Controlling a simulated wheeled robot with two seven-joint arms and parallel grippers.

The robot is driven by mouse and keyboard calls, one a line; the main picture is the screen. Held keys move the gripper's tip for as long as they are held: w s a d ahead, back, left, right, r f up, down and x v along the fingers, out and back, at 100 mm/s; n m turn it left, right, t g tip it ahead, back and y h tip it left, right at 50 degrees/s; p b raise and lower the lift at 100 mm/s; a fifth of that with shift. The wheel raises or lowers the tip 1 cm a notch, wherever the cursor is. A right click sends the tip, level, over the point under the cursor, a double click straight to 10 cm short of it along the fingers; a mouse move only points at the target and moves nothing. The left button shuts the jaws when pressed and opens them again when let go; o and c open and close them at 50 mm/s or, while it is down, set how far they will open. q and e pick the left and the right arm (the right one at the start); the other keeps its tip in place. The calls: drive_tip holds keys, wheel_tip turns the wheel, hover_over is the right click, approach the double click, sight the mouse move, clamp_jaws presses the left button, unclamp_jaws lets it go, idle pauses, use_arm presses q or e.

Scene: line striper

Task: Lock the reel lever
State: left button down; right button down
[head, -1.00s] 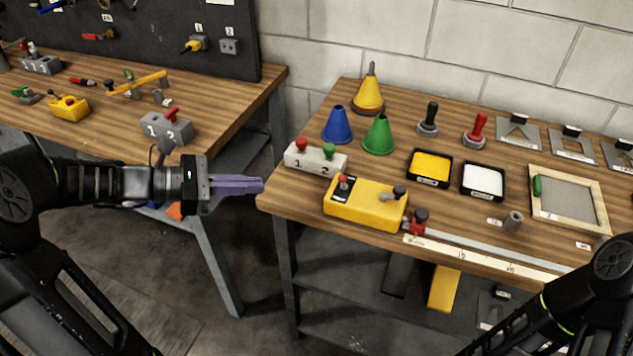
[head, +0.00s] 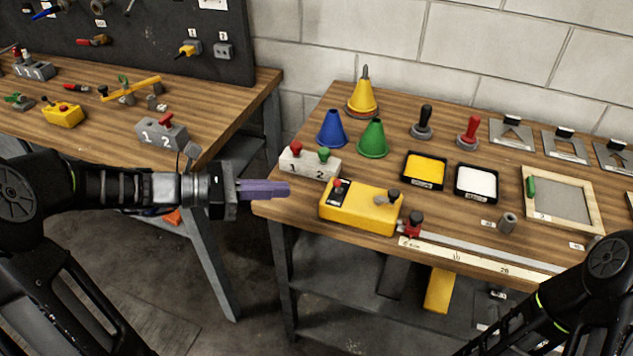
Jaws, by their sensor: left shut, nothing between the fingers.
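A yellow box-shaped reel (head: 358,209) lies near the front left edge of the right-hand workbench. On its top are a small red-tipped lever (head: 337,187) on a black plate at the left and a dark grey crank-like knob (head: 388,196) at the right. I cannot tell which of these is the reel lever. My left gripper (head: 288,190) is shut and empty. Its purple fingers point right, at the bench's left edge, just left of the yellow reel and apart from it. My right gripper is out of view; only part of my right arm shows at the lower right.
A grey block with red and green knobs (head: 310,164) stands right behind the left fingertips. Blue (head: 331,130) and green (head: 372,140) cones stand behind it. A red clamp-like piece (head: 412,226) sits by a ruler (head: 480,258). A gap separates the left bench (head: 215,118).

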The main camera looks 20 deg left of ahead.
sight(338, 186)
use_arm(q)
drive_tip(key=w+d+p, duration=0.1)
drive_tip(key=w+d, duration=0.3)
drive_tip(key=d, duration=0.3)
drive_tip(key=shift+w+f, duration=0.25)
drive_tip(key=shift+f, duration=0.2)
drive_tip(key=shift+w+d+r+p, duration=0.1)
drive_tip(key=shift+w+r+p, duration=0.5)
drive_tip(key=shift+p, duration=0.2)
idle(0.6)
drive_tip(key=shift+w+r, duration=0.1)
drive_tip(key=shift+w, duration=0.45)
drive_tip(key=shift+w+d+r+p, duration=0.15)
drive_tip(key=shift+w+p, duration=0.3)
drive_tip(key=shift+w, duration=0.5)
drive_tip(key=shift+r, duration=0.15)
